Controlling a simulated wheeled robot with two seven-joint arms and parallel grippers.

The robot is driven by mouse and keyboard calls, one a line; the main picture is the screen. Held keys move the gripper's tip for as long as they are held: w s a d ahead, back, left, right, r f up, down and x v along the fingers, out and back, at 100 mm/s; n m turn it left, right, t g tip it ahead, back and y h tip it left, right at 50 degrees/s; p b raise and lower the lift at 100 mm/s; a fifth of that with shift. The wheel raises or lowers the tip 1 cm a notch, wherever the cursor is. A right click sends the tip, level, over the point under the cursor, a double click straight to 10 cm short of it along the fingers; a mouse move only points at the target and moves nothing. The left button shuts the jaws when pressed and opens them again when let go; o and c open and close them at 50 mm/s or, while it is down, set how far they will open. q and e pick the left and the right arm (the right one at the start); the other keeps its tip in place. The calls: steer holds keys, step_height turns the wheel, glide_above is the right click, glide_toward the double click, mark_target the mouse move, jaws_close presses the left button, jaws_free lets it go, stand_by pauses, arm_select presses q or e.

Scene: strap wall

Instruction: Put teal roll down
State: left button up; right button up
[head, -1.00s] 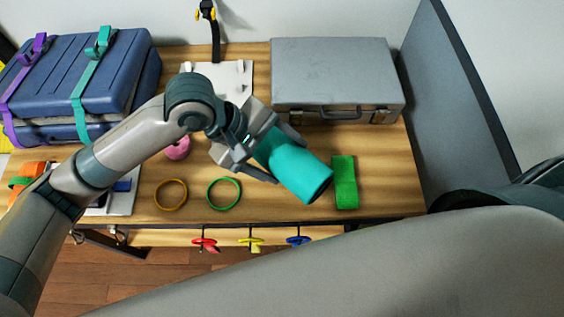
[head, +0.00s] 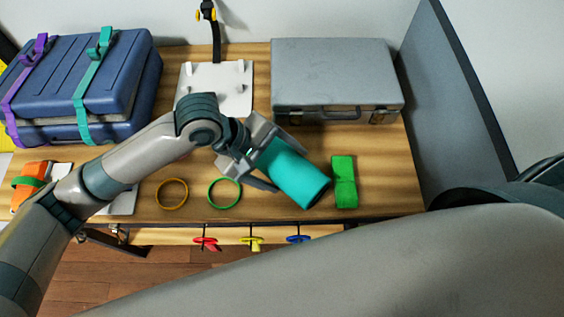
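The teal roll (head: 296,175) is a thick cylinder lying slantwise at the middle right of the wooden table (head: 380,165), its near end pointing down and right. My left gripper (head: 291,168) is at its upper left end, with one finger on each side of it. The fingers appear closed on the roll. I cannot tell whether its underside touches the table. My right gripper is out of view; only my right arm shows across the foreground.
A green ring (head: 224,207) and an amber ring (head: 172,208) lie to the left. A grey case (head: 335,75) and a strapped blue case (head: 130,75) stand behind. A grey panel (head: 445,110) bounds the right.

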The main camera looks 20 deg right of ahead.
arm_select(q)
steer(key=shift+o, duration=0.7)
steer(key=b+v, duration=0.1)
steer(key=v, duration=1.1)
steer(key=shift+d+r, duration=0.1)
steer(key=shift+s, duration=0.1)
